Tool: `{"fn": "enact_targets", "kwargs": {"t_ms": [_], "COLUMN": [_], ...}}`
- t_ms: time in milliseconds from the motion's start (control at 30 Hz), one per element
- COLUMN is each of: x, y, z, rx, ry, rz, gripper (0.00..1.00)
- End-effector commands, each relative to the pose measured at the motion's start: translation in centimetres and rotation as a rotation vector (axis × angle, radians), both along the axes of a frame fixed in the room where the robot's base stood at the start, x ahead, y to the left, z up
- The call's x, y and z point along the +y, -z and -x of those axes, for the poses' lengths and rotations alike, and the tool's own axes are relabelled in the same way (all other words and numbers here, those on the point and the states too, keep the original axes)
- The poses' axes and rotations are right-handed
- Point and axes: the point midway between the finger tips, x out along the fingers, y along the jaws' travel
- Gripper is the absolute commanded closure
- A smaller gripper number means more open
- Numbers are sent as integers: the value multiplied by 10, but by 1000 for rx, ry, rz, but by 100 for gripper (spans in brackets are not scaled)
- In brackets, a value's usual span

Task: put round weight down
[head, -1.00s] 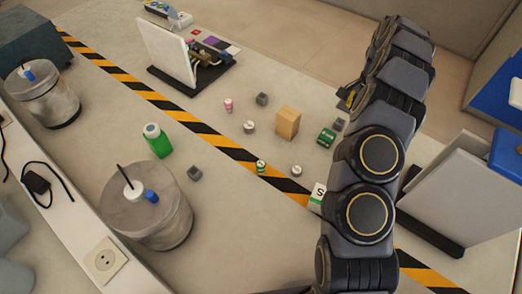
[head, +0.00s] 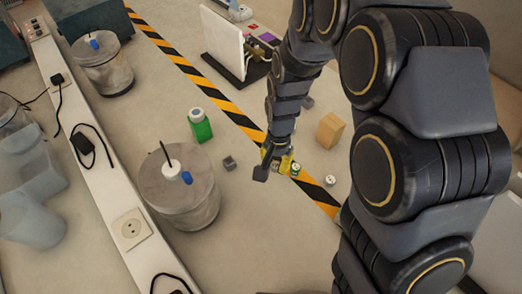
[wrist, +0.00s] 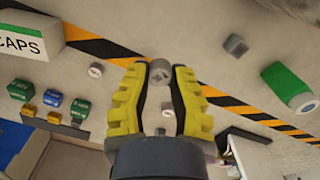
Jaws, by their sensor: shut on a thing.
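My gripper (wrist: 160,80) has yellow ribbed fingers. In the wrist view it is shut on a small grey round weight (wrist: 160,70), held between the fingertips. In the head view my gripper (head: 274,165) points down near the striped tape, and the held weight cannot be made out there. A gap from the held weight to the surface cannot be judged. Another small round piece (wrist: 167,107) shows between the fingers, closer to the palm in the picture. A separate pale round weight (head: 330,180) stands on the table to the right; a similar one shows in the wrist view (wrist: 95,70).
A green-and-white small cylinder (head: 295,170) is right beside my gripper. A wooden block (head: 330,132) stands behind it. A grey cube (head: 229,162), a green bottle (head: 200,125) and a large lidded jar (head: 180,190) are to the left. Bare table lies between the cube and tape.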

Motion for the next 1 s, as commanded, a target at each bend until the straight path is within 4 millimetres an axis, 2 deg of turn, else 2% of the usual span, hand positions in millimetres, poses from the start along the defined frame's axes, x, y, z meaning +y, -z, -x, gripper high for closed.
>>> {"fn": "enact_targets", "kwargs": {"t_ms": [67,167,600,800,1000], "x": [2,5,31,38,42], "y": [1,6,49,81,95], "z": [3,-6,-87,-111,-123], "rx": [1,2,4,4,2], "ry": [-11,-14,-12,-13,-12], "rz": [0,0,0,1,0], "gripper": [100,100,100,100,100]}}
